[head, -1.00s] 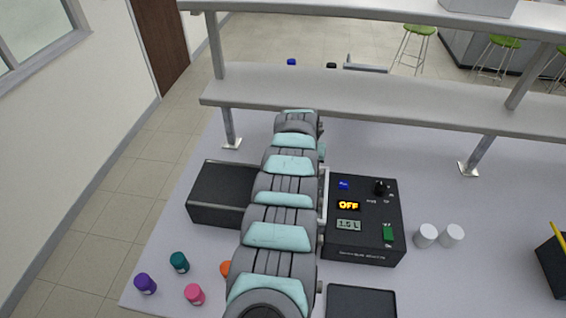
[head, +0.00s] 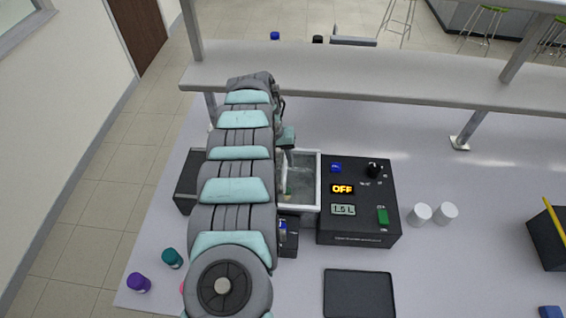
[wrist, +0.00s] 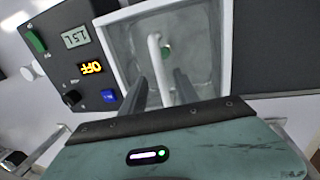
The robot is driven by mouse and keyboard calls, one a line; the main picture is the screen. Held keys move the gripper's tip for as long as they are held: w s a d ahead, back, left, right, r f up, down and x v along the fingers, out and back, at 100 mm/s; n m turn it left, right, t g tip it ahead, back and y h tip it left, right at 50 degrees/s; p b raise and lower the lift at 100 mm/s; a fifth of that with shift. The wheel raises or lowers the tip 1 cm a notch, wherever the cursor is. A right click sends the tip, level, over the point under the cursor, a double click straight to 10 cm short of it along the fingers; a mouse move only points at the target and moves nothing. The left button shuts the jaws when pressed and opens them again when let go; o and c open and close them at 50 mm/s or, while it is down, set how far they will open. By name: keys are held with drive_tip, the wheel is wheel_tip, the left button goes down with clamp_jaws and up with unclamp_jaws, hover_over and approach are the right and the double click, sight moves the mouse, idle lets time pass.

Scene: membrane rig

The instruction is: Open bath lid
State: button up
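The bath shows in the wrist view as a white-rimmed grey basin (wrist: 122,62); its rim also shows in the head view (head: 318,182), just right of my arm. A white bar (wrist: 154,50), bent at its far end, lies over the basin. I cannot tell if it is a lid handle or if a clear lid covers the basin. A dark flat panel (wrist: 275,50) borders the basin; its dark end shows left of my arm in the head view (head: 190,180). My gripper (wrist: 160,82) points at the bar, its fingers apart on either side; contact is unclear.
The black control box (head: 355,225) beside the basin reads OFF and 1.5 L. Two white cups (head: 432,214) stand right of it. A dark tray (head: 358,292) lies in front. Coloured bottles (head: 155,270) stand at left front. A shelf (head: 370,85) spans the back.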

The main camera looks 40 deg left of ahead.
sight(284, 172)
drive_tip(key=shift+w+d+f, duration=0.15)
drive_tip(key=shift+f, duration=1.2)
drive_tip(key=shift+c, duration=0.6)
clamp_jaws()
drive_tip(key=shift+r, duration=0.1)
